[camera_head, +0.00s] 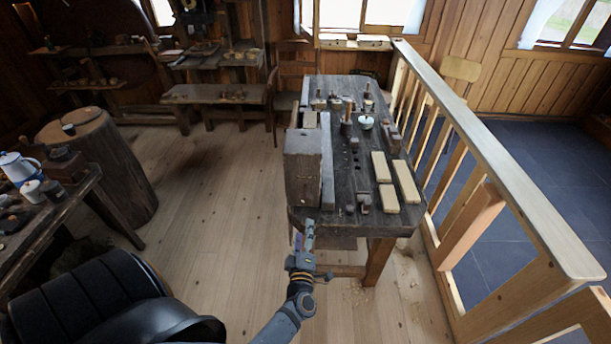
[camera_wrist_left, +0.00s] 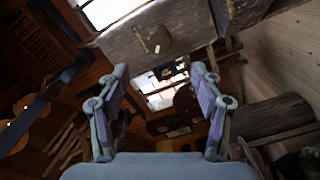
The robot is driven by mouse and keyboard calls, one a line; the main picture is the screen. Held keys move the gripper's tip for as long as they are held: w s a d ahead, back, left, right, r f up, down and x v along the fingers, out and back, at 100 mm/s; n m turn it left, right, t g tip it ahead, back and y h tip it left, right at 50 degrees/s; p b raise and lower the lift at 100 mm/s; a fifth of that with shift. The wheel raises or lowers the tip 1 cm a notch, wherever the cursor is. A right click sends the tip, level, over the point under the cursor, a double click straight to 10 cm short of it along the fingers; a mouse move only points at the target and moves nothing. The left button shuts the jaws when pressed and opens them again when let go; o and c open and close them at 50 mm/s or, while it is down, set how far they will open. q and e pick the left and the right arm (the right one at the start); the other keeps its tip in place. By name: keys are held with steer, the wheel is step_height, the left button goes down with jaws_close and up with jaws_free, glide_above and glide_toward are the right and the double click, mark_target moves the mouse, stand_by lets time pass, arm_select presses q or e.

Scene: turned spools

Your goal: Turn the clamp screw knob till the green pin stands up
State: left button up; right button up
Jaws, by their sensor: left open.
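In the head view, a dark wooden workbench (camera_head: 341,178) stands at the centre, with a thick wooden clamp block (camera_head: 303,170) on its near left side. I cannot tell whether that piece is green. In the head view the knob cannot be made out. My left gripper (camera_head: 304,233) is just before the bench's near left corner. In its wrist view it is open (camera_wrist_left: 160,72), with nothing between its fingers.
A wooden railing (camera_head: 500,150) runs along the right. A black chair (camera_head: 85,295) is at lower left, near a side table (camera_head: 55,210). The floor (camera_head: 215,190) left of the bench is clear.

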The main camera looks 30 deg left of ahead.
mark_target(305, 203)
stand_by(0.3)
arm_select(q)
steer(key=w+a+n+b, duration=0.2)
steer(key=w+n+b, duration=0.1)
steer(key=n, duration=0.5)
steer(key=w+a+n+b, duration=0.2)
steer(key=w+n+b, duration=0.1)
steer(key=n+b, duration=0.3)
steer(key=w+a+n+b, duration=0.2)
steer(key=n+b, duration=0.3)
steer(key=n, duration=0.5)
steer(key=shift+w+r, duration=0.1)
steer(key=shift+w, duration=0.8)
steer(key=shift+w+a, duration=0.35)
steer(key=shift+w, duration=0.2)
